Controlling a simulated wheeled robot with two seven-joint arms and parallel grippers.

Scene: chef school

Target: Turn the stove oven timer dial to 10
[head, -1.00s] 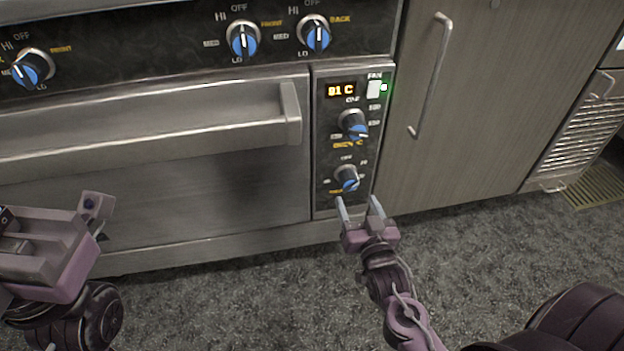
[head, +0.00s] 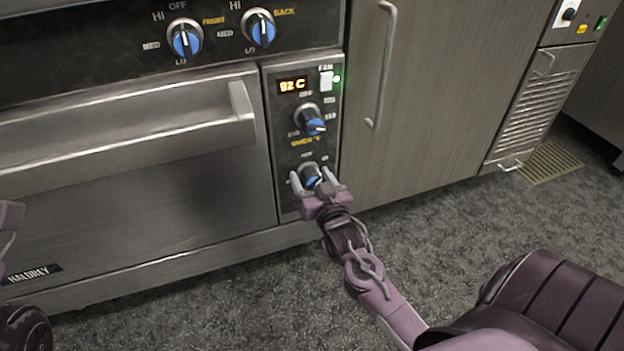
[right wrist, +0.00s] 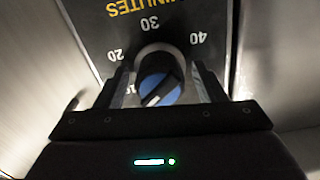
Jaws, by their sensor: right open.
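The timer dial (head: 311,172), a round knob with a blue face, is the lower knob on the narrow oven control panel (head: 285,120). In the right wrist view the timer dial (right wrist: 158,82) shows close up, with inverted marks 20, 30 and 40 and the word MINUTES around it. A white line on its face slants toward the lower left, near a partly hidden mark. My right gripper (head: 311,181) is open, one finger on each side of the dial; I cannot tell whether they touch it. Only a sliver of my left gripper (head: 9,222) shows at the left edge.
The oven temperature knob (head: 310,122) sits just above the timer, below a lit display (head: 293,84) and fan switch (head: 326,80). The oven door handle (head: 130,125) juts out at left. A cabinet (head: 430,90) stands right. Two burner knobs are above.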

